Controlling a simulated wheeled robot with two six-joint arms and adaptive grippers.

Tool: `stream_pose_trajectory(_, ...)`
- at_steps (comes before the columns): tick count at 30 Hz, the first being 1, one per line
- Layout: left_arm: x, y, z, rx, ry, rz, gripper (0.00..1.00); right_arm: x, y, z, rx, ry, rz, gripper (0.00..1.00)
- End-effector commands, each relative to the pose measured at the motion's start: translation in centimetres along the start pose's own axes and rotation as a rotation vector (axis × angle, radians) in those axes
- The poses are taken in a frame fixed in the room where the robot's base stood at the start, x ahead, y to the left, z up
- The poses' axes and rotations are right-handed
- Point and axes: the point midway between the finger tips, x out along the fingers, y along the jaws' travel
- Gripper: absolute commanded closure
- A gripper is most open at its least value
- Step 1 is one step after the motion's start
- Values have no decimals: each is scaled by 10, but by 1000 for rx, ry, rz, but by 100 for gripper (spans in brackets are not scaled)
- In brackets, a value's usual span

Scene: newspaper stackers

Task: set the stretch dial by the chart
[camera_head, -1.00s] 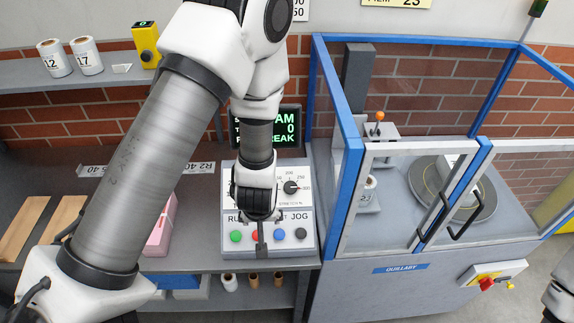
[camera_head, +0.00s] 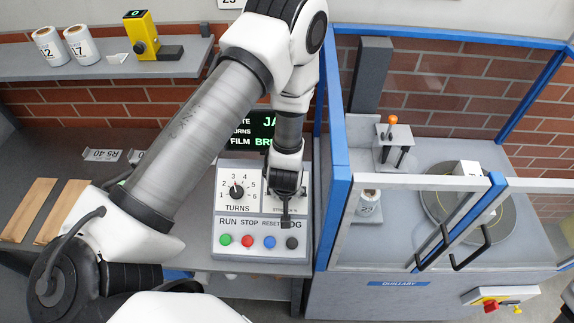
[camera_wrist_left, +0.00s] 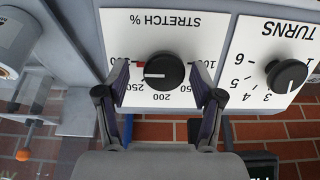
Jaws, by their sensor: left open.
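The stretch dial (camera_wrist_left: 164,71) is a black knob with a white pointer on a white "STRETCH %" plate (camera_wrist_left: 192,32), seen upside down in the left wrist view. Its pointer aims left in that view, between 250 and a red mark near the end of the scale. My left gripper (camera_wrist_left: 163,82) is open, one finger on each side of the knob. I cannot tell whether the fingers touch it. In the head view my left gripper (camera_head: 287,208) covers the dial. The chart is not readable; only the bottom edge of a card (camera_head: 231,3) shows at the top.
The turns dial (camera_head: 237,190) is just left of the gripper, above green, red, blue and black buttons (camera_head: 247,241). A screen (camera_head: 262,128) behind is partly hidden. A blue-framed enclosure (camera_head: 338,200) stands close on the right. Rolls (camera_head: 47,46) sit on the shelf.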

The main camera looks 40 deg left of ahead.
Motion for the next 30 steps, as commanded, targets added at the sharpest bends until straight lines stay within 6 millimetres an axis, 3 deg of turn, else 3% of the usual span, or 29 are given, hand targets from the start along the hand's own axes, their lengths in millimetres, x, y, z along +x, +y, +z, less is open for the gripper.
stream_pose_trajectory(4,0,0,0,0,-1,0,33,0,0,0,0,0,0,60)
stream_pose_trajectory(5,0,0,0,0,-1,0,40,0,0,0,0,0,0,60)
stream_pose_trajectory(9,0,0,1,0,-1,0,90,0,0,1,-1,-1,0,60)
stream_pose_trajectory(30,3,-1,4,-64,-6,6,92,11,0,0,0,-1,0,60)
